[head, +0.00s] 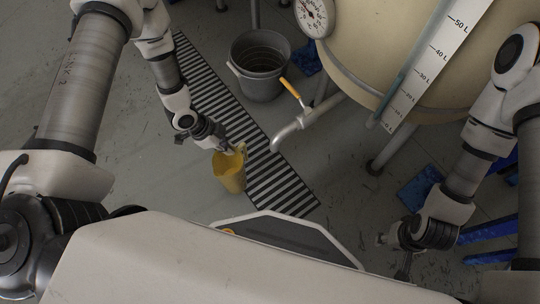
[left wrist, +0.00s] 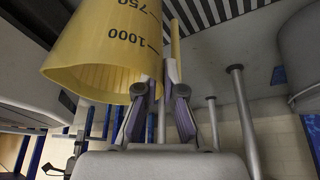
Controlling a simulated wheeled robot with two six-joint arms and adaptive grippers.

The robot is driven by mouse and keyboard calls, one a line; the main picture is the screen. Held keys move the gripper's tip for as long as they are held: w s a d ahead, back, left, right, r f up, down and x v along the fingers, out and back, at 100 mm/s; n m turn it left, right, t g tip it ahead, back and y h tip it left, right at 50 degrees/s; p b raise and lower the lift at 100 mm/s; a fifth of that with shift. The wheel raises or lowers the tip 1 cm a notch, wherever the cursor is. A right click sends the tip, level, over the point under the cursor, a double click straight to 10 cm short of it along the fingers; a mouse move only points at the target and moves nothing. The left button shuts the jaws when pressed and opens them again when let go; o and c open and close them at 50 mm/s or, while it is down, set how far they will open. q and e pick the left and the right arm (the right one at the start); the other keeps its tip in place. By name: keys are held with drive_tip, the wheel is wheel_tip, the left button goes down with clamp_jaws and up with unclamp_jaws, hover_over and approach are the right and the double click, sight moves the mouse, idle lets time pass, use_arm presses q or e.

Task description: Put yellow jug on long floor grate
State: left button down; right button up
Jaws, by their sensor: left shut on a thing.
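The yellow jug (head: 229,172) is in the middle of the head view, at the left edge of the long floor grate (head: 205,83). My left gripper (head: 236,149) is shut on the jug's handle. In the left wrist view, the jug (left wrist: 105,45) with its printed scale is at the upper left, and the handle is between the fingers (left wrist: 165,98). The grate's bars show at the top of that view (left wrist: 215,10). How high the jug is above the floor I cannot tell. My right gripper (head: 400,258) is at the lower right, away from the jug; its finger opening is unclear.
A grey bucket (head: 260,66) stands beside the grate's right side. A pipe spout with a yellow-handled valve (head: 293,92) reaches from the cream tank (head: 392,62) towards the grate. Blue items (head: 420,187) lie at the right. Grey floor is free left of the grate.

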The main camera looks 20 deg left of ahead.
use_arm(q)
drive_tip(key=w+d+f+b, duration=0.1)
drive_tip(key=d+b, duration=0.2)
drive_tip(key=d, duration=0.3)
drive_tip(key=w+d+f+b, duration=0.2)
drive_tip(key=d, duration=0.4)
drive_tip(key=shift+w+f+b, duration=0.25)
drive_tip(key=shift+f+b, duration=0.05)
drive_tip(key=shift+b, duration=0.1)
drive_tip(key=shift+d, duration=0.1)
drive_tip(key=shift+f, duration=0.15)
drive_tip(key=c, duration=1.3)
unclamp_jaws()
